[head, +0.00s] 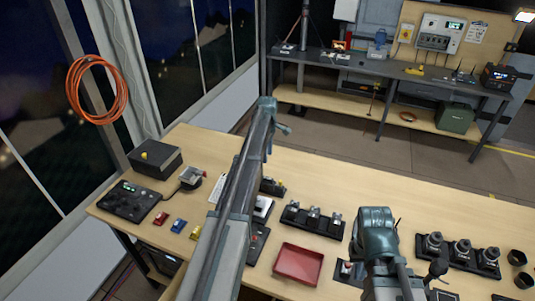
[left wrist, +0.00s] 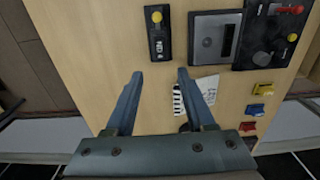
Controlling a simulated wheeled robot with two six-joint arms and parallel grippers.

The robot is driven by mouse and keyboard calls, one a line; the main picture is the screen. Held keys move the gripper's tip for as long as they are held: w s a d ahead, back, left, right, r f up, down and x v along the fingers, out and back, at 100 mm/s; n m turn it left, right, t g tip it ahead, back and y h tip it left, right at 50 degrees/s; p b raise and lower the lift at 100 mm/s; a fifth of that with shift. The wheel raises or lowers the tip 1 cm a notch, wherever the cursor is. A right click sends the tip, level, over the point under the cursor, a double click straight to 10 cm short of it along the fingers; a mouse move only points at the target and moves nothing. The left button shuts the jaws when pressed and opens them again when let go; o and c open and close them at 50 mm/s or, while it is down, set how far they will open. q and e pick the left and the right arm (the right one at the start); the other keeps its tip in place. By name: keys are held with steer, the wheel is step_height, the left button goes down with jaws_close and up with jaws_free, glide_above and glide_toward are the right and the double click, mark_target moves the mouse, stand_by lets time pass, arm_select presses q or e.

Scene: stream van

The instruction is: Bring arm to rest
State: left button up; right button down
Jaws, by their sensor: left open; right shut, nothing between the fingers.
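My left arm reaches from the bottom of the head view up over the long wooden table, ending in a teal wrist and gripper (head: 278,128). In the left wrist view the left gripper (left wrist: 160,74) is open, with its two blue fingers apart and nothing held between them. The table surface and a striped paper (left wrist: 190,95) show beyond the fingers. My right gripper (head: 378,222) is over the right part of the table in the head view. It is shut and empty, and its fingertips are mostly hidden by the wrist.
The wooden table (head: 372,186) carries a red tray (head: 298,264), a black control panel (head: 131,201), a black box (head: 155,158) and small red, blue and yellow blocks. Several dark fittings stand at right. A back bench (head: 400,72) holds equipment. The table's far middle is clear.

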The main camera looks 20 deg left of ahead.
stand_by(0.7)
arm_select(q)
steer(key=s+d+f+m+b, duration=0.3)
steer(key=s+d+m, duration=0.2)
steer(key=s+d, duration=0.45)
steer(key=s+d+f+m+b, duration=0.3)
steer(key=s+d+m, duration=0.35)
steer(key=d, duration=0.55)
steer(key=s+d+f+m+b, duration=0.1)
steer(key=s+d+m, duration=0.2)
steer(key=s, duration=0.3)
steer(key=s+d+f+m+b, duration=0.1)
steer(key=s+d+m, duration=0.3)
steer(key=s, duration=0.3)
steer(key=s+d+f+m+y+b, duration=0.1)
steer(key=s+d+m+b, duration=0.1)
steer(key=s, duration=0.4)
steer(key=shift+s+d+f+m, duration=0.15)
steer(key=shift+d+f+m, duration=0.2)
steer(key=shift+d+m, duration=0.45)
steer(key=shift+a, duration=0.15)
steer(key=shift+c, duration=0.3)
